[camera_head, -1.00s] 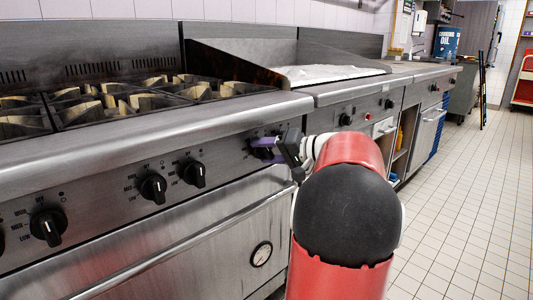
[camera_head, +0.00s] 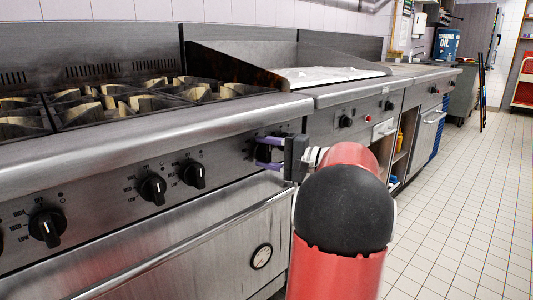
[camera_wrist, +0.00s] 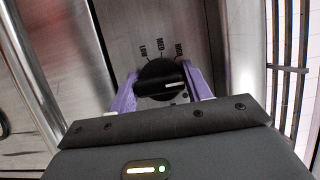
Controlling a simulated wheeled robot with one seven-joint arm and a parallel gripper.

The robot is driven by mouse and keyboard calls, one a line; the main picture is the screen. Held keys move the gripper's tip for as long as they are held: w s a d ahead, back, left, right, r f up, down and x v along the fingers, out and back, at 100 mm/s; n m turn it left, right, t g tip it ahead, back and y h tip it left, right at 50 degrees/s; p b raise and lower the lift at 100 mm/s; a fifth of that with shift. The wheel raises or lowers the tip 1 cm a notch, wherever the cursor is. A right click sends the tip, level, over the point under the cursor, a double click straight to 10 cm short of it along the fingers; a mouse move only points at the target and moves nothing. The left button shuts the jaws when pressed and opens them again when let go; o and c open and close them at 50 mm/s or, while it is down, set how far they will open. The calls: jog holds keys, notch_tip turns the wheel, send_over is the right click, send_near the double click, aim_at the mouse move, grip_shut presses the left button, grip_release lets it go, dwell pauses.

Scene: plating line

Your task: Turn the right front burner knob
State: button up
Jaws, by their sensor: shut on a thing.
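The right front burner knob (camera_wrist: 160,78) is black and round with a white pointer line, on the steel stove panel (camera_wrist: 125,25). In the wrist view the pointer aims right, and the labels LOW, MED and HIGH stand above the knob. My gripper (camera_wrist: 160,92) is shut on the knob, with one purple finger on each side of it. In the head view my gripper (camera_head: 268,152) is at the right end of the stove's knob row, and its fingers mostly hide the knob there.
Other black knobs (camera_head: 153,188) line the panel to the left. A steel oven handle bar (camera_head: 190,250) runs below, above a round dial (camera_head: 262,256). Burner grates (camera_head: 120,100) are above. The tiled floor (camera_head: 460,200) at right is clear.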

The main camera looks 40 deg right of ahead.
dwell(0.4)
jog(key=o, duration=0.9)
jog(key=v, duration=0.8)
